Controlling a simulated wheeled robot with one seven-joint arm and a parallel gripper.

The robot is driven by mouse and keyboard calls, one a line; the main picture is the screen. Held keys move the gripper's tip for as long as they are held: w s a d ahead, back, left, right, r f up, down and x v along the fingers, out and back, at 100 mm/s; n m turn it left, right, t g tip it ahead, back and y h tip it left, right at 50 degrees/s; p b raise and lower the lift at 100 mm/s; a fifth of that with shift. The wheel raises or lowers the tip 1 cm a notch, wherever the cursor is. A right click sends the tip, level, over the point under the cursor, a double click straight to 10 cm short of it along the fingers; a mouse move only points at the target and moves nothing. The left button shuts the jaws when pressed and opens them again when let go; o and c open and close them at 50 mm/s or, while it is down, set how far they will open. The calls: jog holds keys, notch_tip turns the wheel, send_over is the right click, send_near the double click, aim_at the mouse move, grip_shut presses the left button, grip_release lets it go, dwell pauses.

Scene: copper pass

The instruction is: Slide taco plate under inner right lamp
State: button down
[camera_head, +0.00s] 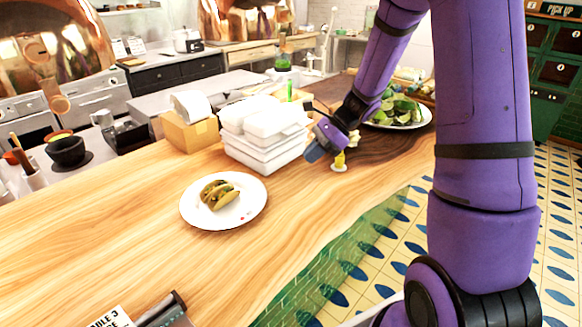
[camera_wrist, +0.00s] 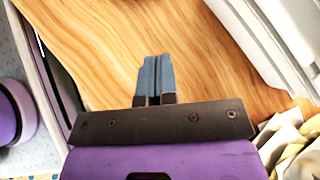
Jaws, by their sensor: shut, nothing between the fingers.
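The white taco plate (camera_head: 250,211) lies flat on the wooden counter, left of centre in the head view, with folded tacos (camera_head: 219,194) on it. My gripper (camera_head: 313,153) is up and to the right of the plate, apart from it, beside stacked white containers. In the wrist view my gripper's blue-grey fingers (camera_wrist: 157,65) are together over bare wood, with nothing between them. The plate does not show in the wrist view. Large copper domes show at the upper left (camera_head: 45,40) and top centre (camera_head: 240,20); I cannot tell which, if any, is the inner right lamp.
The stacked white containers (camera_head: 262,138) stand behind the plate, with a cardboard box (camera_head: 190,134) to their left. A small yellow-topped item (camera_head: 339,162) is close to my gripper. Bare counter surrounds the taco plate.

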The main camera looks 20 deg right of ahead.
send_near(274, 191)
jog(key=x, duration=0.4)
jog(key=shift+f, duration=0.3)
jog(key=a, duration=0.3)
jog(key=shift+w+a, duration=0.15)
jog(key=shift+w, duration=0.15)
jog(key=shift+w+a, duration=0.15)
jog(key=shift+a, duration=0.3)
jog(key=w+a, duration=0.1)
jog(key=a, duration=0.8)
jog(key=w+a, duration=0.2)
jog(key=a, duration=0.7)
jog(key=w+a, duration=0.1)
jog(key=a, duration=0.8)
jog(key=shift+w+a, duration=0.2)
jog(key=shift+a, duration=0.15)
